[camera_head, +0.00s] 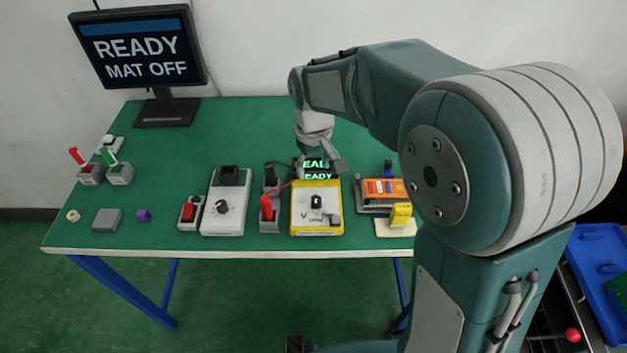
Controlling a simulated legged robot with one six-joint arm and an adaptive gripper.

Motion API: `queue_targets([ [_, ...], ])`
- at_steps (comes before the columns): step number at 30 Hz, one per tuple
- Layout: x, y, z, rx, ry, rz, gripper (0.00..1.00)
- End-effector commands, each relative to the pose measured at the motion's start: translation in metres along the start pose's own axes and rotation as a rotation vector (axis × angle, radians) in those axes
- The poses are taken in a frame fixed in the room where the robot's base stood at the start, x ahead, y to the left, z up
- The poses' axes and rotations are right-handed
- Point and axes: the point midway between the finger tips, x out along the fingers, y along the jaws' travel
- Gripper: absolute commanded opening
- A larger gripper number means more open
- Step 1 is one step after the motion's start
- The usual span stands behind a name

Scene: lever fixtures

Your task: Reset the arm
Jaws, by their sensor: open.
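My arm reaches from the right over the green table (250,130), bent at the elbow with its wrist pointing down. My gripper (320,168) is open just behind the yellow meter box (317,222). It is close to a small dark display with green lettering (315,164). I cannot tell whether it touches anything, and nothing is seen between its fingers. The monitor (137,47) at the back left reads "READY" and "MAT OFF".
Left of the meter stand a red lever fixture (266,208), a white box with a knob (226,208) and a red switch (188,212). Red (77,157) and green (107,157) levers stand far left. An orange device (383,191) is right. The back middle of the table is clear.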

Motion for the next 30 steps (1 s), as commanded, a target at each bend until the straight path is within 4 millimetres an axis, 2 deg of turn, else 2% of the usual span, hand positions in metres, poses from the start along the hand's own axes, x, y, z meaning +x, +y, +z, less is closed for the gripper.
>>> queue_targets([
  [5,-0.013,0.000,0.000,0.000,-0.001,0.000,0.69],
  [21,-0.017,0.001,0.003,0.006,0.006,0.001,0.69],
  [25,-0.036,0.009,0.022,0.048,0.051,0.010,0.69],
  [30,-0.067,0.021,0.065,0.136,0.136,0.028,0.69],
])
